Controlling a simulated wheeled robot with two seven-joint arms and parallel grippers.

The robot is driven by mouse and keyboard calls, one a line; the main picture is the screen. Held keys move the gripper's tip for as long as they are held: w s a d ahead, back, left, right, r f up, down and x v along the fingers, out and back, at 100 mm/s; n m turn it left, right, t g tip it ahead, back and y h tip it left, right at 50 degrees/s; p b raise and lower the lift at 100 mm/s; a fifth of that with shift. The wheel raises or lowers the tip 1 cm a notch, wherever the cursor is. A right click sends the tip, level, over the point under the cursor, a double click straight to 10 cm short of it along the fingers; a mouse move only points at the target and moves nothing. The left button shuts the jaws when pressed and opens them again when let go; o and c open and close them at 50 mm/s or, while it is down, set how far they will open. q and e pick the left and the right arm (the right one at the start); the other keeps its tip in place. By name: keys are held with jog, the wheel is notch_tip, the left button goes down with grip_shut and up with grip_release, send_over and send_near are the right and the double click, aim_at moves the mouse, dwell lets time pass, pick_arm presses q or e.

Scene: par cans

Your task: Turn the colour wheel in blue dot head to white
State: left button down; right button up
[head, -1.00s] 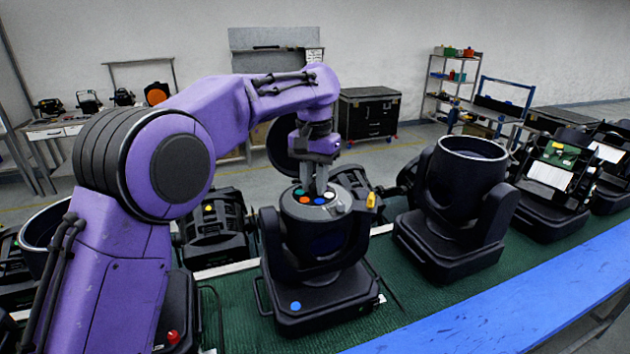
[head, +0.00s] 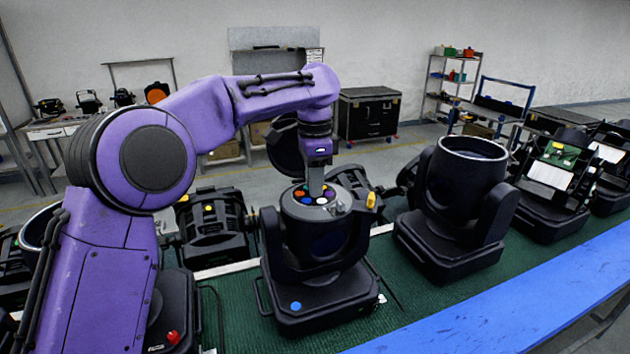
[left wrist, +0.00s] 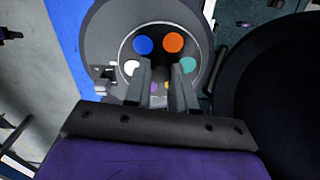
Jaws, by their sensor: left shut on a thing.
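The blue dot head (head: 318,243) stands upright on the green mat, its top open, with a blue dot (head: 295,306) on its base. Its colour wheel (head: 307,201) lies inside the top. In the left wrist view the colour wheel shows a blue disc (left wrist: 143,45), an orange disc (left wrist: 173,43), a teal disc (left wrist: 188,65) and a white disc (left wrist: 131,68). My left gripper (head: 316,191) points straight down into the top and is shut on the wheel's middle; its fingers (left wrist: 163,90) partly hide other discs and the grip. My right gripper is not in view.
A similar open head (head: 452,200) stands to the right, and another dark unit (head: 212,228) sits behind left. A yellow piece (head: 371,200) sticks up at the blue dot head's right side. A blue strip (head: 520,300) runs along the front edge. Black cases (head: 368,113) stand behind.

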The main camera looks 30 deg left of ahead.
pick_arm(q)
jog(key=shift+m, duration=1)
jog(key=c, duration=0.9)
grip_release()
jog(key=shift+c, duration=0.2)
notch_tip(320, 180, up, 10)
jog(key=shift+r, duration=0.25)
